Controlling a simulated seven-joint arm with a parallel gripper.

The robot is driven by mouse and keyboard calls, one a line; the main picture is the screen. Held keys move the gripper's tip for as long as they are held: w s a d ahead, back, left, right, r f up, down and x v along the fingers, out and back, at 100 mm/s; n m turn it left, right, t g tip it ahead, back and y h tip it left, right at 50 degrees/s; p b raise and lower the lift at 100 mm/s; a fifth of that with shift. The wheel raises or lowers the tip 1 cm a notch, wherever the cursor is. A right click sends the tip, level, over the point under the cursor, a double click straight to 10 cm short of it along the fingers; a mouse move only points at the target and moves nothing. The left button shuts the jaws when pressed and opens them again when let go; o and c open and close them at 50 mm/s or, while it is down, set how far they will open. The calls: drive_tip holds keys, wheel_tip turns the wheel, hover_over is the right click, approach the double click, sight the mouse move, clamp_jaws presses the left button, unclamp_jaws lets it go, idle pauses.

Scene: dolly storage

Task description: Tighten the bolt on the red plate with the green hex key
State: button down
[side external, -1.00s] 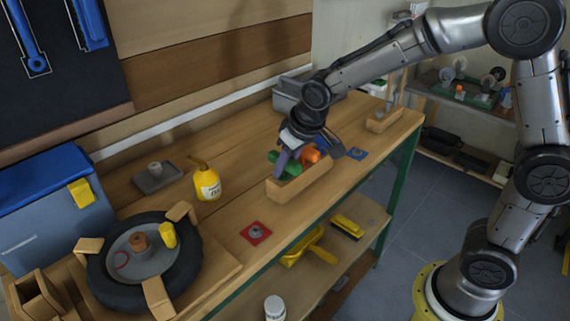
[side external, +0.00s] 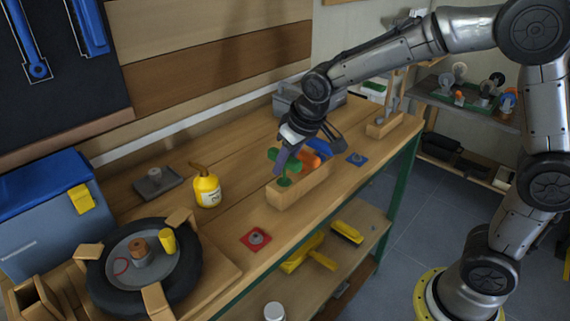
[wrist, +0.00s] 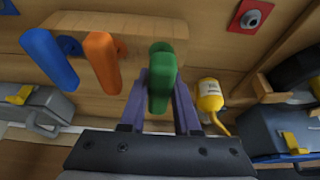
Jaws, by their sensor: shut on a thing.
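My gripper (side external: 296,158) is shut on the green hex key (side external: 286,161) at the wooden holder (side external: 290,197). In the wrist view the green hex key (wrist: 161,80) stands between my two fingers (wrist: 160,104). In the side view its lower part is above the holder's left end; I cannot tell whether it is fully clear. The orange hex key (wrist: 102,62) and blue hex key (wrist: 50,60) stand in the holder. The red plate (side external: 247,242) with its grey bolt (side external: 256,238) lies on the bench, left of and nearer than the holder; it also shows in the wrist view (wrist: 240,22).
A yellow bottle (side external: 207,190) stands left of the holder. A wheel (side external: 112,284) in wooden blocks is at the front left. A blue plate (side external: 357,159) lies right of the holder. The bench between holder and red plate is clear.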

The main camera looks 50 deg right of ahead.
drive_tip(key=shift+r, duration=0.45)
drive_tip(key=shift+r, duration=2.1)
drive_tip(key=c, duration=1.2)
unclamp_jaws()
clamp_jaws()
drive_tip(key=s+a, duration=0.4)
drive_tip(key=a, duration=0.9)
